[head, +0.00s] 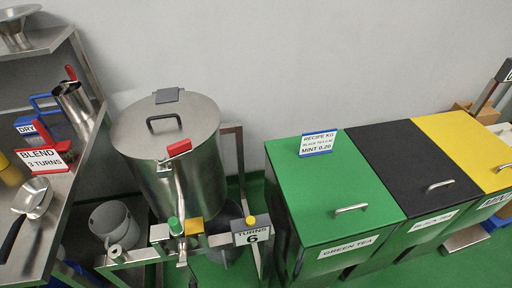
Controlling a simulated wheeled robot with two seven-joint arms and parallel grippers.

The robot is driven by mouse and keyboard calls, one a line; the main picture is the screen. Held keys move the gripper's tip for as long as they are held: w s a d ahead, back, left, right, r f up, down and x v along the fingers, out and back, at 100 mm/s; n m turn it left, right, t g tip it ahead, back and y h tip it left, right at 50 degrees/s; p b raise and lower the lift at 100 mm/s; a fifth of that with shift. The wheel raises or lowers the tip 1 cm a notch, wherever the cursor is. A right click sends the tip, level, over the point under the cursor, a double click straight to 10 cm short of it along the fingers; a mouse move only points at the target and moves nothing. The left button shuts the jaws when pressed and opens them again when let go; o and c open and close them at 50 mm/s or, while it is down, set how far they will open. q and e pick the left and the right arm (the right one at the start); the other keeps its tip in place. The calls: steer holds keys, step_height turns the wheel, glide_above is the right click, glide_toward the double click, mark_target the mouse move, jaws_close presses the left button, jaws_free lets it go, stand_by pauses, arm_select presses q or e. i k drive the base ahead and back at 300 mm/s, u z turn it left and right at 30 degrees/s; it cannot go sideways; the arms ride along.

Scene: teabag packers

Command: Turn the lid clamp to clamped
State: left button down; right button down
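The lid clamp (179,148) looks like a short red lever at the front right rim of a steel drum (200,165). It lies at a slant, its right end a little higher in the picture. I cannot tell from this view whether it is clamped. The round steel lid (135,128) lies flat on the drum and appears shut, with a black handle (164,118) on top and a dark grey block at its back edge. Neither of my grippers is in view.
A steel bench (62,205) stands left. Green, black and yellow bins (335,190) stand right. A grey bucket (115,222) sits lower left.

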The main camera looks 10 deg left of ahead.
mark_target(175, 151)
steer(key=z, duration=0.5)
steer(key=k, duration=1.2)
steer(key=u, duration=1.25)
steer(key=i, duration=1)
